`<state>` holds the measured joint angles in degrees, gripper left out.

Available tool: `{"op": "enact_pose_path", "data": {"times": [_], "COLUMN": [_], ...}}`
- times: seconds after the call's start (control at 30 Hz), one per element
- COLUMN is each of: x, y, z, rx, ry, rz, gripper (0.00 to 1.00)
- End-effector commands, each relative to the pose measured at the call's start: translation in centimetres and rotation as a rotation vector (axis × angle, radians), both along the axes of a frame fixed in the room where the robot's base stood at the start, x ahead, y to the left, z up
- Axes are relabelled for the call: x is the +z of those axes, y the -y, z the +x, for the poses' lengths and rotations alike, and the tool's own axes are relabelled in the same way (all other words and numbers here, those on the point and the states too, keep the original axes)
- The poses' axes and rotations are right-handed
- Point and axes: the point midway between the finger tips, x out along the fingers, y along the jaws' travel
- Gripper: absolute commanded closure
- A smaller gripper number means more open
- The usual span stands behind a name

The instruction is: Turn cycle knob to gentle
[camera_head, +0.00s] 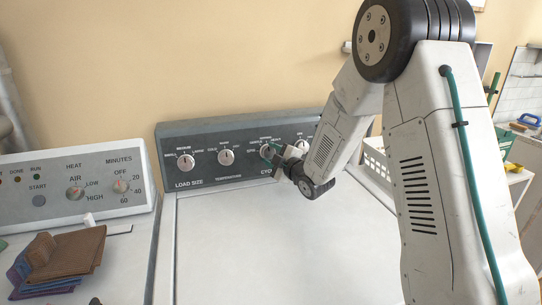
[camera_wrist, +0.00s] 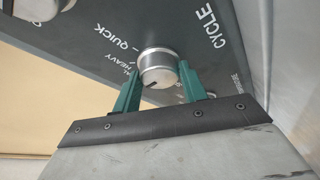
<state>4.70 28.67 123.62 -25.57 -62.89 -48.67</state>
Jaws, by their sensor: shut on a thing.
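The cycle knob (camera_wrist: 157,66) is a round silver knob on the dark control panel, with the word CYCLE printed beside it. In the wrist view my gripper (camera_wrist: 159,72) has one green finger on each side of the knob and is shut on it. A small dark mark shows on the knob's lower edge. The words QUICK and HEAVY are readable on its left; other labels are partly hidden by the fingers, and I cannot read GENTLE.
The load size knob (camera_head: 186,162) and temperature knob (camera_head: 226,157) are left of my gripper; another knob (camera_head: 302,145) is close on its right. The white washer top (camera_head: 270,245) is clear. A dryer panel (camera_head: 100,180) and folded cloths (camera_head: 65,255) are at left.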

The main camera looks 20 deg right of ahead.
Motion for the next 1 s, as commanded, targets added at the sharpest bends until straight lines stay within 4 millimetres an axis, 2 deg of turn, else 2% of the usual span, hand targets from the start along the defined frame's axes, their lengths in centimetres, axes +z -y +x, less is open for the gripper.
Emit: {"op": "enact_pose_path", "data": {"times": [0.6, 1.0], "x": [0.23, 0.23], "y": [0.11, 0.11], "z": [0.04, 0.05], "rx": [0.119, 0.153], "ry": [0.0, 0.0], "rz": [-0.441, -0.566], "gripper": [0.8, 0.8]}}
